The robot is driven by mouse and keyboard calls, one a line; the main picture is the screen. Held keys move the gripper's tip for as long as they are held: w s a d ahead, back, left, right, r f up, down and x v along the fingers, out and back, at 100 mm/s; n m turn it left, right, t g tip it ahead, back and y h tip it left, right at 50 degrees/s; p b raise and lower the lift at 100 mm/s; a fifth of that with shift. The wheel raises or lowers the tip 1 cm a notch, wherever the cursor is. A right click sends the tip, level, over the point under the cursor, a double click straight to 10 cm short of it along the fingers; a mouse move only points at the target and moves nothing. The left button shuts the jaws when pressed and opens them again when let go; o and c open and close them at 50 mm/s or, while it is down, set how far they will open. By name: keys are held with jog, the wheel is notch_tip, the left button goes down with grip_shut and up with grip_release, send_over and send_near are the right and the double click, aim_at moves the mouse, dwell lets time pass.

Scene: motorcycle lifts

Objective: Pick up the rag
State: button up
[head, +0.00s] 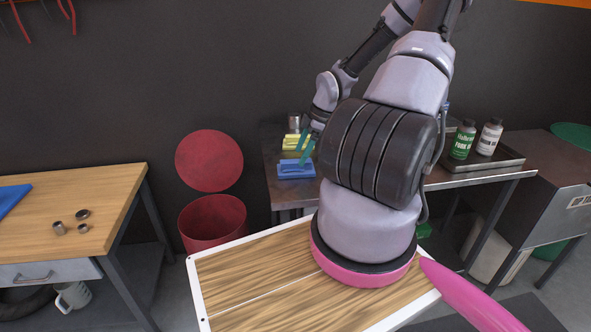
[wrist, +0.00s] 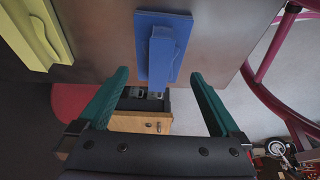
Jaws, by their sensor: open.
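A blue rag-like piece (head: 296,170), flat with a raised ridge along its middle, lies near the left front edge of the metal table (head: 480,180). It also shows in the wrist view (wrist: 161,50). A similar yellow piece (head: 295,142) lies behind it, and it also shows at the upper left of the wrist view (wrist: 38,30). My gripper (head: 304,150), with green fingers, is close to the blue piece. In the wrist view my gripper (wrist: 158,76) is open and empty, and the blue ridge lines up with the gap between the fingers. I cannot tell whether they touch.
A green-labelled bottle (head: 463,139) and a white bottle (head: 489,136) stand in a tray on the metal table's right side. A red bin (head: 212,222) stands left of that table. A wooden workbench (head: 100,200) at left holds small metal parts.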

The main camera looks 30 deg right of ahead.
aim_at(295, 161)
jog(key=x, duration=0.4)
jog(key=shift+w+a, duration=0.15)
jog(key=shift+a, duration=0.15)
jog(key=shift+w+a+f, duration=0.1)
jog(key=shift+a+f, duration=0.05)
jog(key=shift+f, duration=0.45)
jog(key=shift+f, duration=0.15)
jog(key=c, duration=1)
